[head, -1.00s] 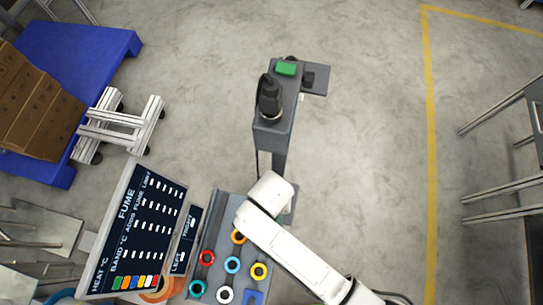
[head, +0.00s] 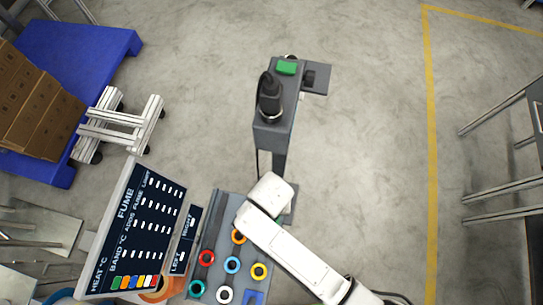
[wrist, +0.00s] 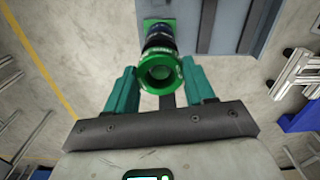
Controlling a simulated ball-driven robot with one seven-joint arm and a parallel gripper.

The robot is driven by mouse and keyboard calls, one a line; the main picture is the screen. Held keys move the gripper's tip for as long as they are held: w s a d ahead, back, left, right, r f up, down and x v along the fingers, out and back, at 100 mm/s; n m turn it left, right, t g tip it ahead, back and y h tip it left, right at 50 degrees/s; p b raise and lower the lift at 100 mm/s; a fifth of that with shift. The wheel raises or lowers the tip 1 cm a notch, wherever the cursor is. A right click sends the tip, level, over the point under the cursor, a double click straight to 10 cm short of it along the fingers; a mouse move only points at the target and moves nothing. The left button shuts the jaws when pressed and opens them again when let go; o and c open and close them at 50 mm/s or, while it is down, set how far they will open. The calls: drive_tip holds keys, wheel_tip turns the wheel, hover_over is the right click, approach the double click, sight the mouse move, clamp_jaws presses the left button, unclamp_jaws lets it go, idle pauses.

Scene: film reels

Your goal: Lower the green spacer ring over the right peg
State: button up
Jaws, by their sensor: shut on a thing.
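The green spacer ring (wrist: 160,73) is in the wrist view, between the two teal fingers of my gripper (wrist: 161,82), which is shut on it. Its open hole faces the camera. A dark stepped cylinder with blue bands (wrist: 158,38) stands directly behind the ring, on a green square base (wrist: 150,22). I cannot tell whether the ring is around this cylinder or only in line with it. In the head view my white arm hides the gripper and the ring. I cannot make out the right peg for certain there.
A grey board (head: 214,240) carries several coloured rings, including a red one (head: 206,258) and a yellow one (head: 259,271). A sign panel (head: 140,230) stands left of it. A grey post (head: 277,138) bears a black device (head: 270,98).

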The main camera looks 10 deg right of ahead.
drive_tip(key=shift+f, duration=0.45)
drive_tip(key=shift+f+b, duration=0.35)
drive_tip(key=shift+b, duration=0.1)
drive_tip(key=shift+f, duration=0.2)
drive_tip(key=o, duration=1.1)
drive_tip(key=shift+o, duration=0.2)
wheel_tip(320, 180, up, 11)
drive_tip(key=shift+f, duration=0.1)
idle(0.4)
